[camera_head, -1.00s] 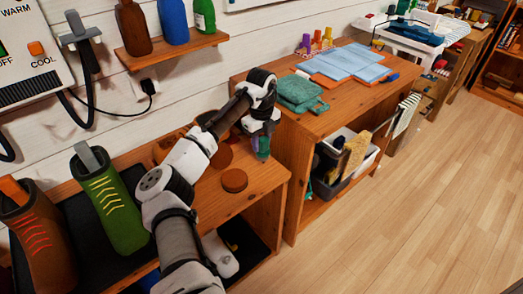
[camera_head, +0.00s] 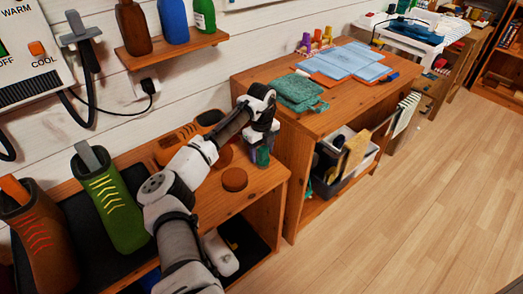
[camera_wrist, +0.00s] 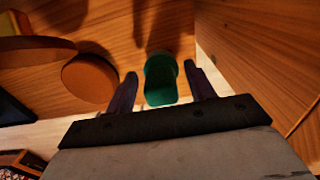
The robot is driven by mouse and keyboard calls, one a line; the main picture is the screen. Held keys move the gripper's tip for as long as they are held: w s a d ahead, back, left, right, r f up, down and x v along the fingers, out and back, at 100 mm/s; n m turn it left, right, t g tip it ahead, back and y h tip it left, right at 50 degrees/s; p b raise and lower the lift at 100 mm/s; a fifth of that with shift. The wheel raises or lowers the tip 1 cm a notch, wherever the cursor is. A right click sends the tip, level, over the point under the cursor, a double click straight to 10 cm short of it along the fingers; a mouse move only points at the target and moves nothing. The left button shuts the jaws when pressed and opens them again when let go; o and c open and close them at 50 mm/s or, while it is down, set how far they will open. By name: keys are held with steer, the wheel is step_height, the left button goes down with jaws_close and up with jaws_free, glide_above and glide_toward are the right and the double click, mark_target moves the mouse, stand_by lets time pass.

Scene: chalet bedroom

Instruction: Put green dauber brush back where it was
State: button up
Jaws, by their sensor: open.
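The green dauber brush (camera_head: 263,157) shows below my gripper (camera_head: 262,148) at the right end of the wooden bench top. In the wrist view the green brush (camera_wrist: 161,82) is between the two dark fingers of my gripper (camera_wrist: 160,72). The fingers are apart, with a visible gap on each side of the brush. Part of the brush is hidden behind the gripper in the head view. I cannot tell whether its base is fully resting on the wood.
A round brown tin (camera_head: 234,179) stands close to the left of the brush, with another (camera_head: 223,157) behind it. An orange-brown shoe (camera_head: 190,137) lies further back. Green and brown boots stand at left. A taller wooden table (camera_head: 270,80) is on the right.

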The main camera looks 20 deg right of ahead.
steer(key=shift+r, duration=0.15)
step_height(320, 180, up, 12)
steer(key=b, duration=0.1)
stand_by(0.3)
